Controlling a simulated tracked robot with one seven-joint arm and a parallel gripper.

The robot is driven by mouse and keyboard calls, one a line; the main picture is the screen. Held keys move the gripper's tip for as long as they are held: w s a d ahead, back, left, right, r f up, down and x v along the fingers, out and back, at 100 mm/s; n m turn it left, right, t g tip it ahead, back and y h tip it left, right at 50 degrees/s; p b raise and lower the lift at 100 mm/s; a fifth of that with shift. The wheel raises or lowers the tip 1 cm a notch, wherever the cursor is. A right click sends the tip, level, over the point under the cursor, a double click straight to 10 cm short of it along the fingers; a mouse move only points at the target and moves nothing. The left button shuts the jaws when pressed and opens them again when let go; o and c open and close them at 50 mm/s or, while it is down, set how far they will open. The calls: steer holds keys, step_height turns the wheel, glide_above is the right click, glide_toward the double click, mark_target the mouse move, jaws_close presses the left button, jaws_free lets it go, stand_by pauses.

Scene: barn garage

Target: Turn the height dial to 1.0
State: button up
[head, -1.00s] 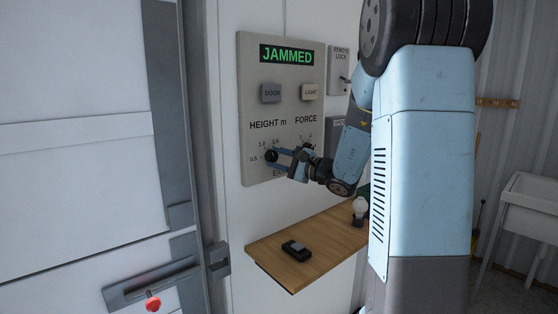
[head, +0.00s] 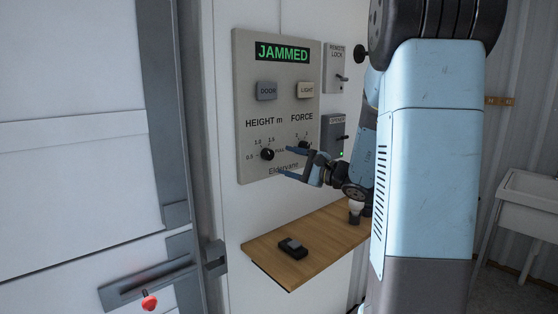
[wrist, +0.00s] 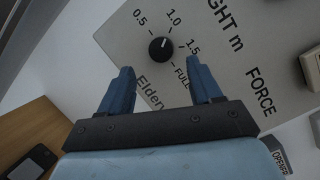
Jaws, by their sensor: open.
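The height dial (head: 267,155) is a round black knob on the grey control panel, under the label HEIGHT m. In the wrist view the dial (wrist: 160,48) shows a short white mark that points at or very near the 1.0 tick. My gripper (head: 289,163) is open and empty, just right of the dial and standing off from the panel. In the wrist view its two blue fingers (wrist: 158,76) sit below the dial, one to each side, not touching it.
The force dial (head: 303,145) is close to my upper finger. The panel display (head: 283,52) reads JAMMED, above the DOOR (head: 266,91) and LIGHT (head: 307,90) buttons. A wooden shelf (head: 270,254) below carries a dark remote (head: 293,247) and a bulb (head: 355,208).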

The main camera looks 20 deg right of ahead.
steer(key=v, duration=0.8)
steer(key=shift+f, duration=0.1)
steer(key=s+a+f+n+g+h, duration=0.1)
steer(key=s+a+f+n+g, duration=0.1)
steer(key=s+a+n+g, duration=1.05)
steer(key=s+d+n+t+h, duration=0.1)
steer(key=s+n+t+h, duration=0.2)
steer(key=s+h, duration=0.7)
steer(key=shift+s+r+h, duration=0.3)
steer(key=shift+s+r, duration=0.1)
